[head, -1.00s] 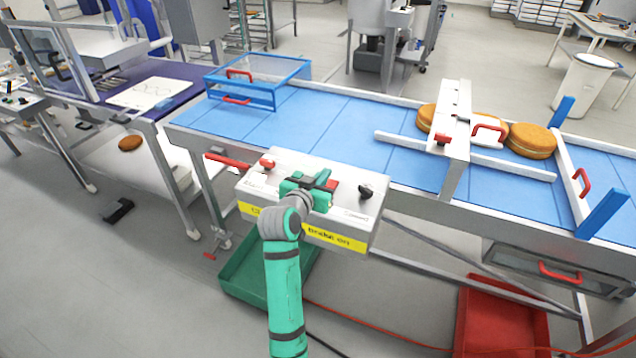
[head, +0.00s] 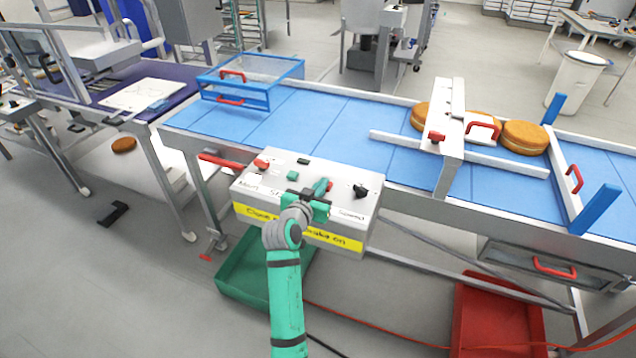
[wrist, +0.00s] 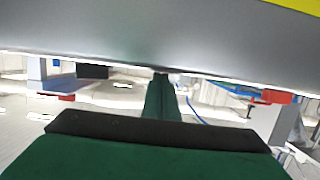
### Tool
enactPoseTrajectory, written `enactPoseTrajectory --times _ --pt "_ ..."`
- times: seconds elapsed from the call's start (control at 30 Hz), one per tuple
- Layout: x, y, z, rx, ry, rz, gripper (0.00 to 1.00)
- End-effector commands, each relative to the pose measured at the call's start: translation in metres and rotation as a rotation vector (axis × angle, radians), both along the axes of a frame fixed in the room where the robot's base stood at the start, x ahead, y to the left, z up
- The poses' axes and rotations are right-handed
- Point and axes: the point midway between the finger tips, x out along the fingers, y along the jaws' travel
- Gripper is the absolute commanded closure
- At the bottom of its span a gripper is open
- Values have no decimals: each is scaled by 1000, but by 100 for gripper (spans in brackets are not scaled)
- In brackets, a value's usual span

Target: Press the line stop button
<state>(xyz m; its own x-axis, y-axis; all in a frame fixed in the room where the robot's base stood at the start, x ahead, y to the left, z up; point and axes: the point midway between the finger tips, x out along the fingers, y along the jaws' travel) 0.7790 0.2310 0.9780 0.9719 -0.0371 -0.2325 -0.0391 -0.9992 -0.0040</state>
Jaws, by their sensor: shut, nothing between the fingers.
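The control box (head: 250,188) has a pale top and a yellow front strip. On its top are a red knob (head: 262,164) at the left, a green button (head: 292,175), a small black part (head: 303,161) and a black knob (head: 361,191) above the word "Speed". A red button (head: 330,185) shows only partly beside my gripper; its label is hidden. My gripper (head: 321,187) is shut and empty over the front right part of the box top. I cannot tell whether it touches. In the wrist view its green finger (wrist: 162,100) points at the box's grey side (wrist: 150,40).
The blue conveyor (head: 330,120) runs behind the box, with round cakes (head: 524,137) at the right under a white frame (head: 450,150). A blue clear guard (head: 250,85) stands at the left. A green crate (head: 240,285) and a red crate (head: 497,320) are below.

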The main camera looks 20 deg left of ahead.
Motion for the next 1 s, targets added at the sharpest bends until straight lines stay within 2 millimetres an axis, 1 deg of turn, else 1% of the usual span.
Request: enactPoseTrajectory --times 0.03,0.3,0.4,0.47,0.57,0.73,0.8,1.0 --pt "-1 -1 -12 -5 14 -3 100" --pt "-3 5 -18 -7 25 4 100" --pt "-4 7 -17 -7 25 6 100" --pt "-4 7 -13 -6 23 8 100" --pt "-4 7 0 -4 19 7 100" --pt "-2 4 38 1 0 5 100" --pt "-21 5 37 -2 2 7 100" --pt "-60 5 50 -1 -2 4 100"
